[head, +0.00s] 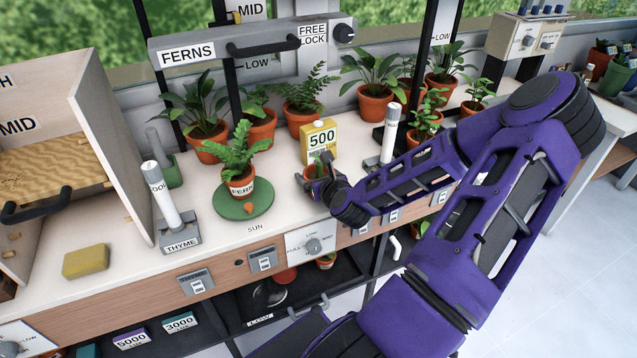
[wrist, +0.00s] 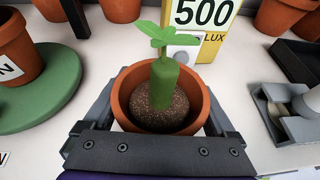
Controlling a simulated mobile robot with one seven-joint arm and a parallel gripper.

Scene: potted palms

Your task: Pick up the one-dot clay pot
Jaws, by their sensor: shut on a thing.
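A small clay pot (wrist: 127,88) with dark soil and a thick green stem with leaves stands in the middle of the wrist view. My gripper (head: 320,182) is shut on it, one finger on each side below the rim. In the head view the pot (head: 313,171) is mostly hidden by my gripper, in front of the yellow 500 lux box (head: 320,143). No dot mark shows on the pot in either view, and I cannot tell whether it touches the bench.
A fern pot (head: 240,187) stands on a green round mat (head: 262,199) left of my gripper. Several potted plants line the back. A grey stand with a white tube (head: 390,135) is close on the right. Bare bench (head: 220,245) lies in front of the mat.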

